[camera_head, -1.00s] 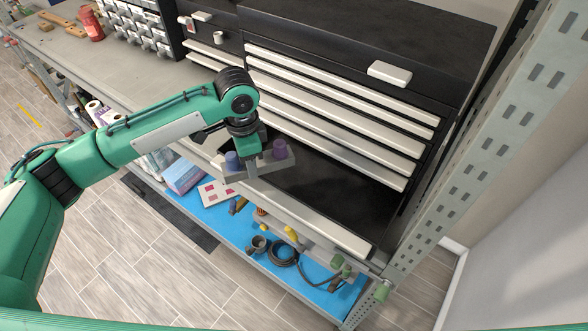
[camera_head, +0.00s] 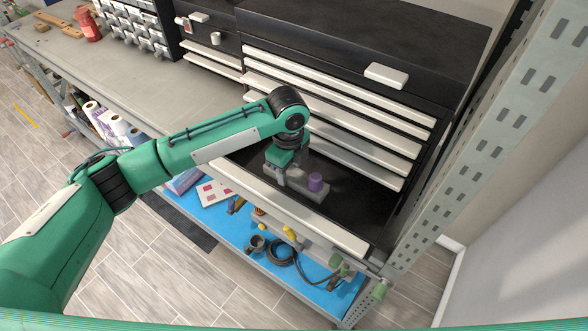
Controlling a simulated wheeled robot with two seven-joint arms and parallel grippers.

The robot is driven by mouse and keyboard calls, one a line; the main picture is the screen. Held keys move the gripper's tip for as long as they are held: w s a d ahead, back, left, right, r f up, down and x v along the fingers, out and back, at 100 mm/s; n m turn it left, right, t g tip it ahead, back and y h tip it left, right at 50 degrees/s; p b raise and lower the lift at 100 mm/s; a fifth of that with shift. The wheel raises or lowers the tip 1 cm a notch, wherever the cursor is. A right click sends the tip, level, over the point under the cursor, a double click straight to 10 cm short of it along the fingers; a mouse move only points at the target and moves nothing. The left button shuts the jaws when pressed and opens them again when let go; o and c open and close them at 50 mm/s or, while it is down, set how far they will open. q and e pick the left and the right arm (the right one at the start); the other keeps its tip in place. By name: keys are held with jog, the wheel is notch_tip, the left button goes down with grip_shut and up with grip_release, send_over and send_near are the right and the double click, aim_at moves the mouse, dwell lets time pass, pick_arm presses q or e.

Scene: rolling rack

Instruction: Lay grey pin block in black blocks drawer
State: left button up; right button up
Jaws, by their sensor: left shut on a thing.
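The grey pin block (camera_head: 303,190) is a long grey bar with a purple pin (camera_head: 315,182) standing at its right end. My left gripper (camera_head: 283,178) is shut on the block near its left part, and the hand hides what stands there. The block is inside the outline of the open black drawer (camera_head: 355,205), close behind its pale front edge. Whether it touches the drawer floor I cannot tell. My right gripper is not in view.
Shut drawers with pale fronts (camera_head: 345,131) rise behind the open one. A grey perforated rack post (camera_head: 450,150) stands at the right. The blue lower shelf (camera_head: 285,285) holds a coiled black cable and other items. The right part of the drawer floor is clear.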

aim_at(292, 171)
pick_arm(q)
jog(key=shift+w+d+f, duration=0.15)
jog(key=shift+d+f, duration=0.35)
jog(key=shift+d, duration=0.1)
jog(key=shift+a, duration=0.1)
jog(key=shift+a+r, duration=0.1)
jog(key=shift+p, duration=0.35)
notch_tip(292, 171, down, 3)
jog(key=shift+r+b, duration=0.15)
jog(key=shift+b, duration=0.15)
jog(key=shift+f, duration=0.55)
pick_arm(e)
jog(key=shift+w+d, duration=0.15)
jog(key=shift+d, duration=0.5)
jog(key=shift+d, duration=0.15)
